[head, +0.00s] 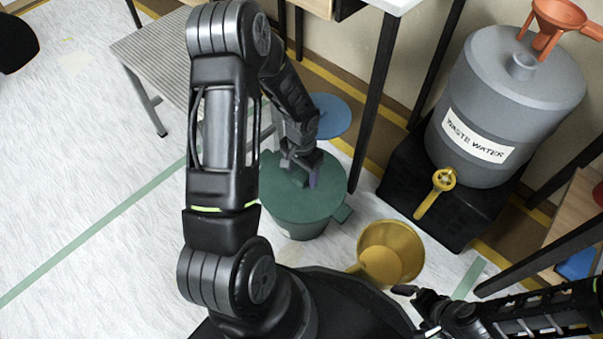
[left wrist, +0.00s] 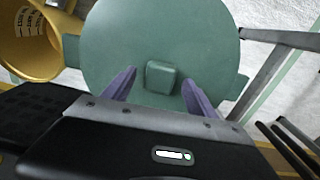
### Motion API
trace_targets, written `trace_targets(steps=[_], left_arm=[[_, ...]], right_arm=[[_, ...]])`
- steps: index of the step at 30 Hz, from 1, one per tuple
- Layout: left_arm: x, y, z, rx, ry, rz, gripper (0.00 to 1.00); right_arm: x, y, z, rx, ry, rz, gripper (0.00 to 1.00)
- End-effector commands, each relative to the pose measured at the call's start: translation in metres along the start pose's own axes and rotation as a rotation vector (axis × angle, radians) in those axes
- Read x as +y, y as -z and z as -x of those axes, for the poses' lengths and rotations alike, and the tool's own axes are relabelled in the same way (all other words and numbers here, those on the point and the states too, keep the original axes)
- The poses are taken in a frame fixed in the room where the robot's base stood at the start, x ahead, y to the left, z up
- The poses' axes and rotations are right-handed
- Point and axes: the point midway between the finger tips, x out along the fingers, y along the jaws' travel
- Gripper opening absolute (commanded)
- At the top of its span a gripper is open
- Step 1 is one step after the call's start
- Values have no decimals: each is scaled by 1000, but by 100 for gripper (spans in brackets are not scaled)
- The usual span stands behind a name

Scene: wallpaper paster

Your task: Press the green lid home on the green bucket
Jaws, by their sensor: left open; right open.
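The green bucket (head: 301,229) stands on the floor in the middle of the head view. The green lid (head: 318,200) lies on its top; I cannot tell whether it is fully seated. The lid also fills the upper middle of the left wrist view (left wrist: 160,35), with its square knob (left wrist: 161,77) showing. My left gripper (head: 300,172) is over the lid, open, with its fingers (left wrist: 160,88) on either side of the knob and not closed on it. My right gripper (head: 412,292) is low at the right, open, apart from the bucket.
A grey waste water barrel (head: 507,105) with a yellow tap (head: 437,190) sits on a black stand. A blue disc (head: 330,115) lies behind the bucket near a table leg (head: 373,100). A grey slatted bench (head: 155,58) is at the back left.

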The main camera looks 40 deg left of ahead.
Motion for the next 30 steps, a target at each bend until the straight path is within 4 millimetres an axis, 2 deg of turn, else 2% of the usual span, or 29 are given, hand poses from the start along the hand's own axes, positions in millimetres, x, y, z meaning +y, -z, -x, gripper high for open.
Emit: trace_targets(steps=[1,6,11,30], left_arm=[[0,1,13,3,1,0,67],[0,1,43,3,1,1,67],[0,0,61,2,0,1,67],[0,0,64,0,0,1,67]], right_arm=[[-2,0,8,-1,0,0,100],[-6,-1,21,-7,0,1,100],[-8,-2,28,-13,0,2,100],[-8,-3,28,-14,0,2,100]])
